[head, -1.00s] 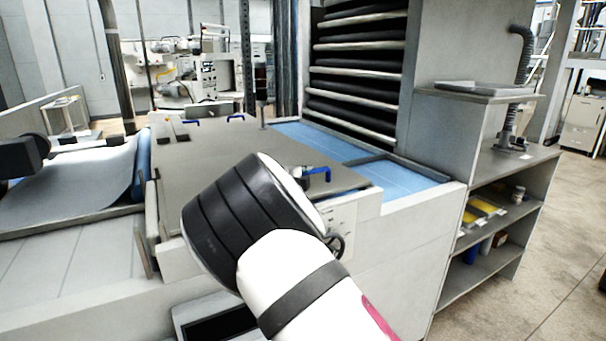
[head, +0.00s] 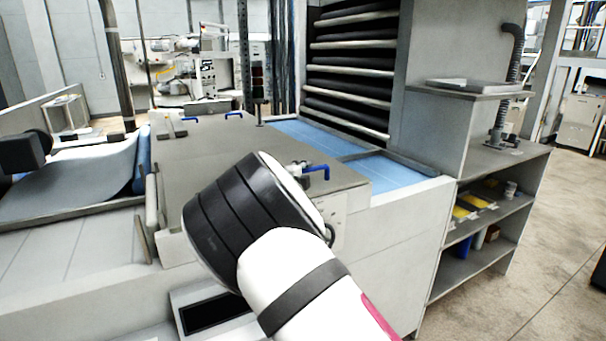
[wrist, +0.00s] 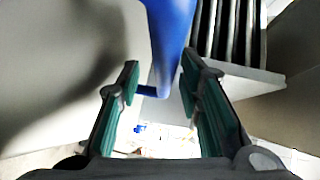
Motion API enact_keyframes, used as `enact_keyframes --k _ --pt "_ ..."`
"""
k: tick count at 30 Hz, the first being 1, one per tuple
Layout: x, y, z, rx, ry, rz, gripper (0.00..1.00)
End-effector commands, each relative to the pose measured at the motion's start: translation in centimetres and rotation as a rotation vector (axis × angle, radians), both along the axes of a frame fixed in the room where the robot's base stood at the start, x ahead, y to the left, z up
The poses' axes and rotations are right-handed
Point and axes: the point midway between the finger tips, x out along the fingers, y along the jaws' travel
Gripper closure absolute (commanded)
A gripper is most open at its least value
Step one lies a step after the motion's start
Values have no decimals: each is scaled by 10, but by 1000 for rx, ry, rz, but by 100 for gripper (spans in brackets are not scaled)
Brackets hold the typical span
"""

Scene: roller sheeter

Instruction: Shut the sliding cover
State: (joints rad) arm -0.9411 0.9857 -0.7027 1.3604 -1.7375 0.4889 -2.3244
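The sliding cover (head: 225,150) is a flat grey-beige panel on top of the machine, with blue belt surface exposed to its right. A blue handle (head: 318,172) stands at its near right corner, and two more blue handles show at its far edge. In the wrist view a large blue handle (wrist: 170,40) reaches down between the tips of my gripper (wrist: 160,68). The two green-padded fingers are apart, with gaps visible beside the handle. I cannot tell its exact depth between them.
The blue belt (head: 395,173) lies beside the cover, below a rack of dark rollers (head: 350,75). An open shelf unit (head: 490,215) with small items stands at the right. A grey sheet (head: 75,185) lies at the left.

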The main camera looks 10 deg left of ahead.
Motion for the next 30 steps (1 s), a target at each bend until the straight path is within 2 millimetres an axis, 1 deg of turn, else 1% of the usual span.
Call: enact_keyframes --k 4,8,15,21,25,30 --pt "-4 2 1 0 -1 1 67" --pt "-18 5 4 -2 0 2 67" --pt "-66 15 10 1 1 3 67" --pt "-99 21 15 1 1 2 67" --pt "-112 23 17 1 0 1 67" --pt "-118 23 17 0 1 0 67"
